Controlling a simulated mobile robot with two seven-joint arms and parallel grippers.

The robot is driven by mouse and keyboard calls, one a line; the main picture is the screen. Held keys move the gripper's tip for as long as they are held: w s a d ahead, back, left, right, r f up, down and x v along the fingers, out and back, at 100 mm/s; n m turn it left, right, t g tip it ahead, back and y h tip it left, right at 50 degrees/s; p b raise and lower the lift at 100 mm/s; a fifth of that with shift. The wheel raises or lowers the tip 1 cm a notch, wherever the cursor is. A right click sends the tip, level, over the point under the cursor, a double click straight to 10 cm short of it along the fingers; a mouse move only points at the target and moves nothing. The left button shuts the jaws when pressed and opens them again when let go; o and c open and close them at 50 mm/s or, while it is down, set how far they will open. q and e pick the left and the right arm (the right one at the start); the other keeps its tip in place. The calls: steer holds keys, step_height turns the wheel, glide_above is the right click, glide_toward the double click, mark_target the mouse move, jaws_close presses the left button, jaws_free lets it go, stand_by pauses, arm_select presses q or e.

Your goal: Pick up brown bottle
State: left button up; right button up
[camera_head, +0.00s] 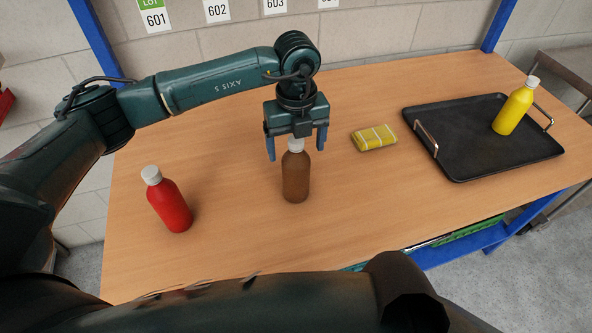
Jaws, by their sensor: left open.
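The brown bottle (296,178) stands upright on the wooden table (240,250), near its middle. Its white cap is partly hidden by my left gripper (297,150). That gripper points down from above, open, with one blue finger on each side of the cap. I cannot tell whether the fingers touch the bottle. My right gripper is not in view; a dark arm link of mine crosses the bottom of the view.
A red bottle (170,204) stands at the left. A yellow checked packet (374,138) lies right of the brown bottle. A black tray (470,150) with metal handles holds a yellow bottle (513,108) at the right. The table between the red and brown bottles is clear.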

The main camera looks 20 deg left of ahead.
mark_target(296, 170)
arm_select(q)
steer(key=shift+s+f, duration=0.1)
steer(key=shift+f, duration=1.35)
steer(key=shift+c, duration=0.2)
steer(key=c, duration=1.3)
